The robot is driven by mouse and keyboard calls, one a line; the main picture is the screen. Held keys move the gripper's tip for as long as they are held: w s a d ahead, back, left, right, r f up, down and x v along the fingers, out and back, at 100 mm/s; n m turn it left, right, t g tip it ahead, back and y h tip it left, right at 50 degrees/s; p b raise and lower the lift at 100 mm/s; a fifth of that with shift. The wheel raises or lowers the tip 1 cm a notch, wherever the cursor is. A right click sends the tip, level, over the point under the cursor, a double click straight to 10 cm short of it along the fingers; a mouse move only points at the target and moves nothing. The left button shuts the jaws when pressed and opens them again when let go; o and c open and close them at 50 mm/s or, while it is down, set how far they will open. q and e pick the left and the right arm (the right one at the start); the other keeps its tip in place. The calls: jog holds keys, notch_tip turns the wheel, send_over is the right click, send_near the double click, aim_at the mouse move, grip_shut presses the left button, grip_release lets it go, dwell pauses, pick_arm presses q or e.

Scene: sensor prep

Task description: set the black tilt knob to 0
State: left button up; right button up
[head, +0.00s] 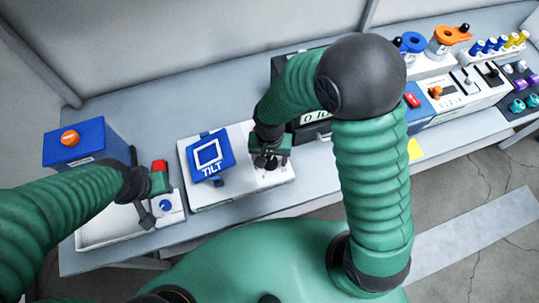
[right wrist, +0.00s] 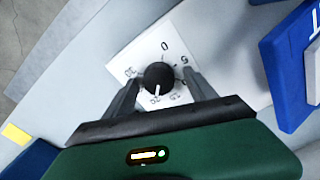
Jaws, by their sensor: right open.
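The black tilt knob (right wrist: 159,77) sits on a white dial plate (right wrist: 150,43) in the right wrist view. Its white pointer line is toward the 20 mark, away from the 0. My right gripper (right wrist: 163,88) is open, with one finger on each side of the knob; I cannot tell whether they touch it. In the head view my right gripper (head: 268,160) is over the right part of the white tilt unit (head: 215,196) and largely hides the knob. The blue TILT sign (head: 211,157) stands on the unit's left part. My left gripper (head: 150,192) is away to the left; its jaw opening is unclear.
A blue box with an orange knob (head: 70,138) and a white tray (head: 105,232) are at the left of the grey table. A black case (head: 283,67) stands behind my right arm. Several devices and a vial rack (head: 500,45) fill the right.

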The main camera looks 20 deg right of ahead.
aim_at(270, 160)
notch_tip(270, 160, up, 17)
jog(key=shift+f, duration=0.15)
jog(key=shift+c, duration=0.2)
